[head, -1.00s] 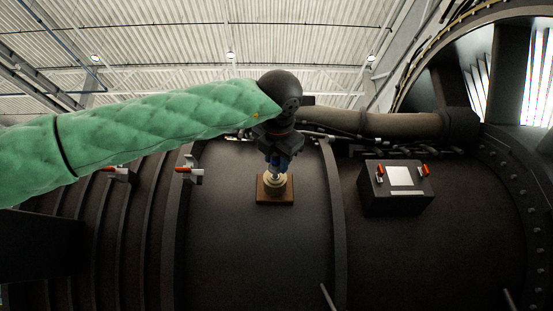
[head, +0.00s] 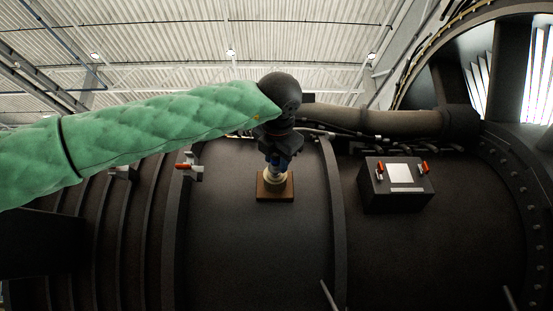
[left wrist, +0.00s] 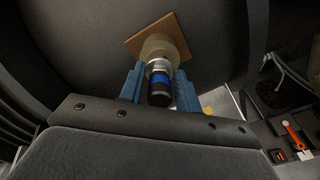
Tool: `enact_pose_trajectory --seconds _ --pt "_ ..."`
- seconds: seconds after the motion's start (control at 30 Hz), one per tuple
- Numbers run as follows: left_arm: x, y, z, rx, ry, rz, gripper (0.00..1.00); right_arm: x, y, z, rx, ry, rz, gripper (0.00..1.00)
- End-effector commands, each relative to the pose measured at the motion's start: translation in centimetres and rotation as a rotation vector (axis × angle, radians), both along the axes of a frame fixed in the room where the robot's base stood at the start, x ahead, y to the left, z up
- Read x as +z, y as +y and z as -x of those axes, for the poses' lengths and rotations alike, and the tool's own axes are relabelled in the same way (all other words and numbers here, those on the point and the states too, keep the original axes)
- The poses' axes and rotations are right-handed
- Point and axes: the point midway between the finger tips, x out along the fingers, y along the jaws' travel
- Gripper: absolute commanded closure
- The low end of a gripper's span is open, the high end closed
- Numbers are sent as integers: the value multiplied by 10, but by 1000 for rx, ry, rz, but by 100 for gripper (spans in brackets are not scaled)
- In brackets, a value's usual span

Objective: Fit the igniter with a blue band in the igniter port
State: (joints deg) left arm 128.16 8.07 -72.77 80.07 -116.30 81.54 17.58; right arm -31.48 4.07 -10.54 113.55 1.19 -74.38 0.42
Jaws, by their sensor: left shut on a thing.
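My left gripper (head: 277,158) is shut on the igniter with a blue band (left wrist: 160,80). In the left wrist view the igniter shows a dark end, a blue band and a silver part between the blue fingers. Its far end meets the round, pale igniter port (left wrist: 158,47), which stands on a square brown plate (left wrist: 139,39). In the head view the port (head: 275,181) and its plate (head: 275,197) are straight below the gripper on the dark engine casing. The igniter's tip is hidden, so I cannot tell how deep it sits. My right gripper is not in view.
A dark box (head: 396,185) with a white label and red-orange parts is mounted to the right on the casing. A red-handled fitting (head: 188,166) is to the left. A thick brown pipe (head: 380,123) runs behind the gripper. The casing below the port is clear.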

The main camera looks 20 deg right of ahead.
Motion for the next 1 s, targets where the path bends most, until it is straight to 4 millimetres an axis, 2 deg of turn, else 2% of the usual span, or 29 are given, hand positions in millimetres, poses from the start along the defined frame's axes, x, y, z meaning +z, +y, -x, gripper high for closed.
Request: enact_pose_trajectory --seconds 1.0 --pt "-4 -3 -11 0 0 0 94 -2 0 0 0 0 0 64"
